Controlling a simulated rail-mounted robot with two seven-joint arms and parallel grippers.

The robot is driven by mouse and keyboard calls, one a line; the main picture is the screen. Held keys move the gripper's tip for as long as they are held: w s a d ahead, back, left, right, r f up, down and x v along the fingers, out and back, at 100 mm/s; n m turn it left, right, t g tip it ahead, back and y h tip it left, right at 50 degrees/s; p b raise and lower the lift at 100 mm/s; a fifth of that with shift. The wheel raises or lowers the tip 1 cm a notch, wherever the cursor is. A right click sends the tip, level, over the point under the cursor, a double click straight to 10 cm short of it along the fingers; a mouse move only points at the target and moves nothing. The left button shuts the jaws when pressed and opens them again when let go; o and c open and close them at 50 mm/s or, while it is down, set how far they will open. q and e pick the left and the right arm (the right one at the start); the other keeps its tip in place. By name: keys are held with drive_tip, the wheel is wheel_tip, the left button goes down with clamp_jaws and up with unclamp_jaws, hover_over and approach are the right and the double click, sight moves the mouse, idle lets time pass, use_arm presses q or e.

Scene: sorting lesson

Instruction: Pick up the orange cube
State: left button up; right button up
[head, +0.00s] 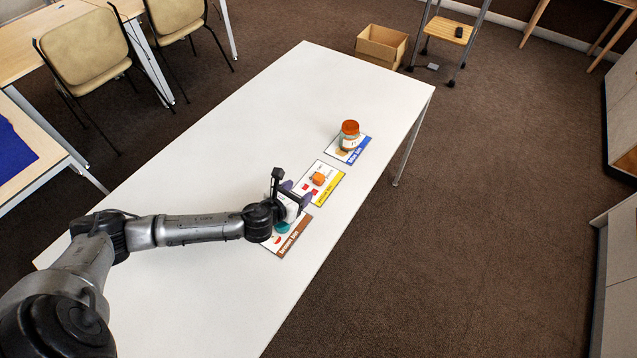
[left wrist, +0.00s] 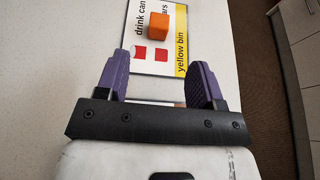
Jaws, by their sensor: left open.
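The orange cube (head: 318,179) rests on the yellow-edged "yellow bin" card (head: 328,196), the middle one of three cards on the white table. It also shows in the left wrist view (left wrist: 158,26), beyond my fingertips and near the far part of the card. My left gripper (head: 303,196) is open and empty, with its purple fingers pointing toward the card. In the left wrist view the fingers (left wrist: 161,72) stand wide apart, and the cube lies ahead between their lines, apart from both. My right gripper is not in view.
A jar with an orange lid (head: 349,136) stands on the blue-edged card (head: 358,155) beyond the cube. A teal object (head: 283,226) sits on the brown-edged card (head: 290,244), partly behind my gripper. The white table (head: 330,90) is otherwise clear. A cardboard box (head: 382,45) stands on the floor.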

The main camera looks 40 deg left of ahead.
sight(317, 178)
use_arm(q)
drive_tip(key=b+x, duration=0.1)
drive_tip(key=x, duration=0.5)
drive_tip(key=shift+w, duration=0.1)
drive_tip(key=b+x, duration=0.1)
drive_tip(key=x, duration=0.1)
drive_tip(key=b+x, duration=0.1)
drive_tip(key=x, duration=0.1)
drive_tip(key=shift+w+f, duration=0.1)
drive_tip(key=shift+f, duration=0.25)
drive_tip(key=shift+w+f+b, duration=0.1)
drive_tip(key=shift+w+b, duration=0.25)
drive_tip(key=shift+w, duration=0.1)
drive_tip(key=c, duration=1)
